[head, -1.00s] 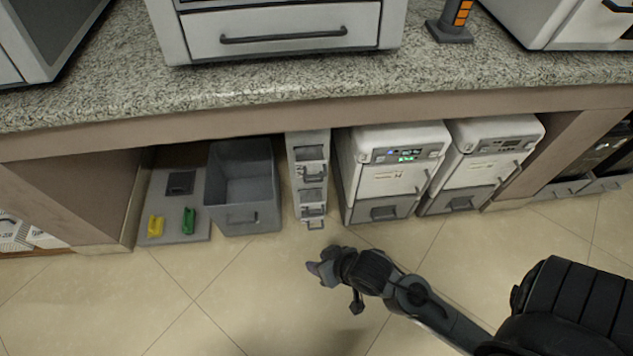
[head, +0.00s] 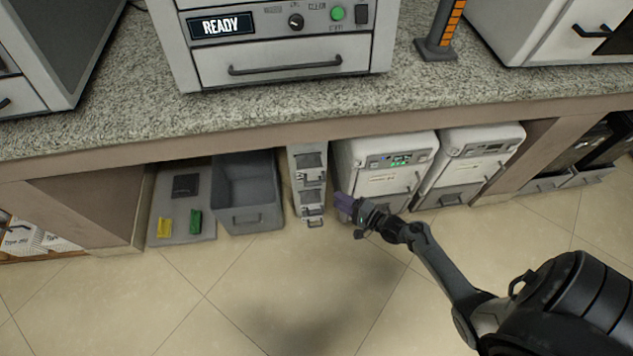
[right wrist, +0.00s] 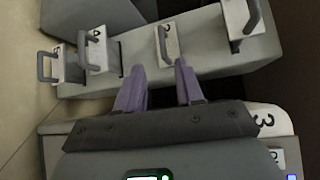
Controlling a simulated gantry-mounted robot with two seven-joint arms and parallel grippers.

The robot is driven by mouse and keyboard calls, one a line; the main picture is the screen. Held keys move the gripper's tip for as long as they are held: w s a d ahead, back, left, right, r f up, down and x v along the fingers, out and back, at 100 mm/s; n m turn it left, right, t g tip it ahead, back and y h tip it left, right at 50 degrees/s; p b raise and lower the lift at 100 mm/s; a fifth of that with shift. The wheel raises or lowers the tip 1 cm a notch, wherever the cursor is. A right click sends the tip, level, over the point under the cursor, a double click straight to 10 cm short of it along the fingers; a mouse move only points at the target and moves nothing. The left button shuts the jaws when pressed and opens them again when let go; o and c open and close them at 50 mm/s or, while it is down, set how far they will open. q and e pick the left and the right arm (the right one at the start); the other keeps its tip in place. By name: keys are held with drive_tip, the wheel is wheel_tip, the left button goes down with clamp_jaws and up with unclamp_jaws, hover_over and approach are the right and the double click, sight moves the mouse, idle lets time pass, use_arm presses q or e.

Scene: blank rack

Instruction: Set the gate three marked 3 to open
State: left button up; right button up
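The narrow grey rack (head: 296,184) stands under the counter, with handles stacked down its front. In the right wrist view the rack (right wrist: 205,40) lies sideways, with several grey U-shaped handles on white plates. One handle (right wrist: 165,45) is just ahead of my fingertips; a plate to its left (right wrist: 97,52) bears a mark I cannot read surely. My left gripper is not in view.
A grey open bin (head: 247,212) and a grey board (head: 190,231) with yellow and green pieces stand left of the rack. White machines (head: 385,178) stand close on its right. The counter edge (head: 220,150) overhangs. The floor in front is clear.

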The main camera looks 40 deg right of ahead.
drive_tip(key=b+x, duration=0.6)
drive_tip(key=x, duration=0.4)
drive_tip(key=shift+w, duration=0.4)
drive_tip(key=shift+a+r, duration=0.1)
clamp_jaws()
